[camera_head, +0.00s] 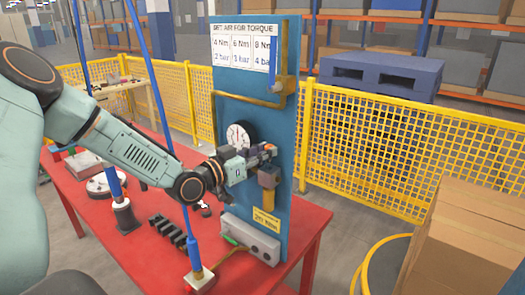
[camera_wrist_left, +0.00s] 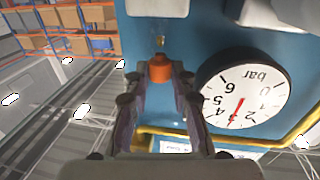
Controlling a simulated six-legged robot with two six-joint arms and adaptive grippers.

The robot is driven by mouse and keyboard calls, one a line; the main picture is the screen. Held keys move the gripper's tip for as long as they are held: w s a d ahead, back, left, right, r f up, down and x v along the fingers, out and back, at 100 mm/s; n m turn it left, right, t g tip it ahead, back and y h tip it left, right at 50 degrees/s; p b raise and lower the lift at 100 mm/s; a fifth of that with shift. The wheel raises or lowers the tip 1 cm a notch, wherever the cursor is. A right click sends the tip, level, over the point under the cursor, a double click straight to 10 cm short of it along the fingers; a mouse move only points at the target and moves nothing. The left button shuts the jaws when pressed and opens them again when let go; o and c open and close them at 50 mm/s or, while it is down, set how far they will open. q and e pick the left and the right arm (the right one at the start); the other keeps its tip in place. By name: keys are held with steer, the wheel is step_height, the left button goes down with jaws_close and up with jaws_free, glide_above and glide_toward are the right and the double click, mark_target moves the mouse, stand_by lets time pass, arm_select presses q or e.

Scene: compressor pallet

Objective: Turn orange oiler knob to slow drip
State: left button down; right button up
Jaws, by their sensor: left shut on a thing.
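The orange oiler knob (camera_wrist_left: 160,69) shows in the left wrist view between my fingertips, in front of the blue panel. My left gripper (camera_head: 262,156) is shut on it at the panel's edge; it also shows in the left wrist view (camera_wrist_left: 161,80), with a finger on each side of the knob. In the head view the gripper largely hides the knob. A dark block with a yellow lower part (camera_head: 268,179) hangs just below the gripper. My right gripper is not in view.
A round white gauge (camera_head: 240,136) sits on the blue panel (camera_head: 272,120), close beside the gripper; it also shows in the left wrist view (camera_wrist_left: 247,97). The red table (camera_head: 150,262) holds a grey box (camera_head: 250,238) and several parts. A yellow fence (camera_head: 375,145) stands behind.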

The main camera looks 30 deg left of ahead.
arm_select(q)
steer(key=shift+w+a+r, duration=0.1)
steer(key=shift+r, duration=0.2)
steer(key=c, duration=1.5)
jaws_free()
steer(key=o, duration=0.4)
steer(key=shift+d+f, duration=0.1)
steer(key=shift+d, duration=0.1)
steer(key=shift+f, duration=0.1)
